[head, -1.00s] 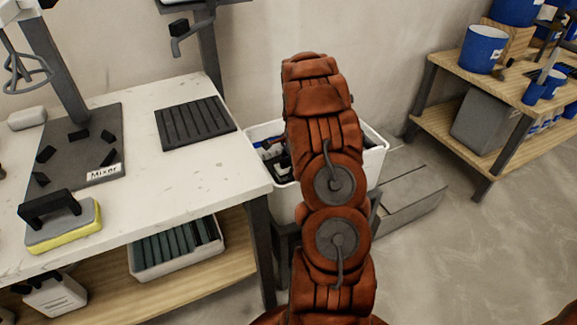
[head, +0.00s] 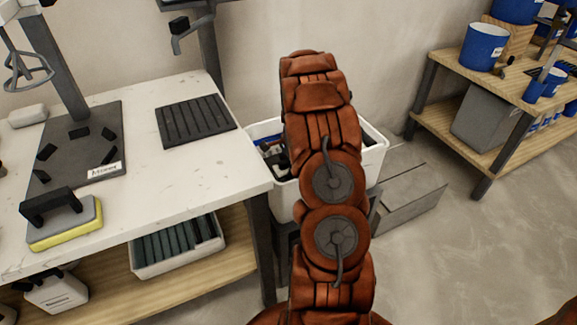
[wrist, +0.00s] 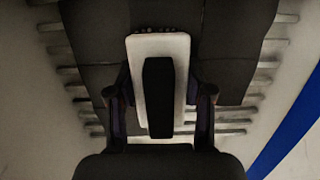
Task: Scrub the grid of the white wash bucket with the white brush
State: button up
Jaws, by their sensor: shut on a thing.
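The white wash bucket (head: 370,163) stands on the far side of the table's right end, partly hidden behind my arm. Dark and blue items show inside its left part. In the wrist view, my gripper (wrist: 161,92) is shut on the white brush (wrist: 144,52), with one finger on each side of it. A black strip runs along the brush's middle, and reddish-brown bristle tips show at its far edge. The grid's pale bars (wrist: 72,88) show on both sides below the brush. Whether the bristles touch the grid cannot be told. The gripper is hidden in the head view.
The white table (head: 190,185) stands left of the bucket, with a black ribbed mat (head: 195,120) and a yellow sponge float (head: 65,225) on it. A wooden shelf (head: 470,125) with blue buckets stands farther right.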

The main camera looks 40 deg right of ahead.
aim_at(283, 176)
jog(key=shift+s+a+f, duration=0.1)
jog(key=shift+s+a, duration=0.15)
jog(key=shift+a, duration=0.4)
jog(key=shift+s+a+r, duration=0.1)
jog(key=shift+s+a, duration=0.1)
jog(key=shift+a, duration=0.4)
jog(key=shift+s+a+f, duration=0.1)
jog(key=shift+s+a, duration=0.15)
jog(key=shift+a, duration=0.4)
jog(key=shift+d, duration=0.15)
jog(key=shift+s+d+p, duration=0.35)
jog(key=shift+d+p, duration=0.05)
jog(key=shift+d, duration=0.45)
jog(key=shift+s+d+p, duration=0.35)
jog(key=shift+d+p, duration=0.05)
jog(key=shift+d, duration=0.45)
jog(key=shift+d, duration=0.15)
